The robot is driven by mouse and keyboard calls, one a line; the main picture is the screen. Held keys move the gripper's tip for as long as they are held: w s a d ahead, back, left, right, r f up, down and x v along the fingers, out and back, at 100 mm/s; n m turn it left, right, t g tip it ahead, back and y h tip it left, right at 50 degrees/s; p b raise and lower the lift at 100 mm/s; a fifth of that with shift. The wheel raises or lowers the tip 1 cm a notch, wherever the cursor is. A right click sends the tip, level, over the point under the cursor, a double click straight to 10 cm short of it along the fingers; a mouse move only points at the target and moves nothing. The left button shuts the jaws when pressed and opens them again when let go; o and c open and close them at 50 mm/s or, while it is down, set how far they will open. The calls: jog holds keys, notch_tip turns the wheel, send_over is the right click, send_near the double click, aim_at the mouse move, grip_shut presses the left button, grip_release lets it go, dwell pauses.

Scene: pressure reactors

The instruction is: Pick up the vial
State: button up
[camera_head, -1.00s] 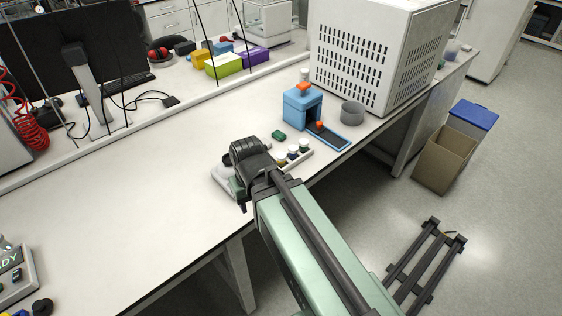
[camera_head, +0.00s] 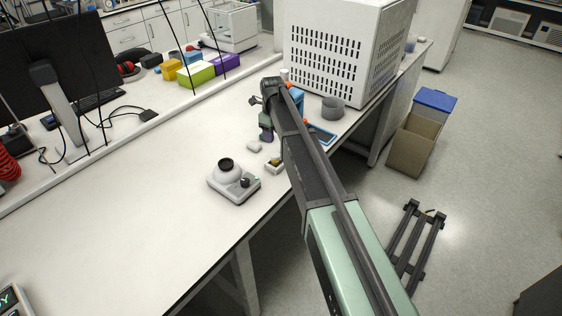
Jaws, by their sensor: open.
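A small rack (camera_head: 274,164) stands near the front edge of the bench, with my arm covering most of it. A small dark and yellowish top shows at its visible end, and I cannot tell whether it is a vial. My gripper (camera_head: 257,100) is at the far end of my outstretched arm, above the bench and farther back than the rack. It is open and small in view. I see nothing between its fingers, though their tips are hard to make out.
A white mixer-like device (camera_head: 234,181) stands left of the rack. A blue device (camera_head: 301,122) is partly hidden behind my arm. A grey cup (camera_head: 332,108) and a large white vented cabinet (camera_head: 335,45) stand behind.

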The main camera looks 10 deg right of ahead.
aim_at(275, 154)
jog(key=f+b, duration=1.1)
jog(key=shift+s+d+f, duration=0.1)
jog(key=shift+s+d, duration=0.05)
jog(key=shift+d, duration=0.05)
jog(key=shift+r, duration=0.25)
jog(key=shift+c, duration=0.2)
jog(key=c, duration=0.7)
jog(key=shift+o, duration=0.2)
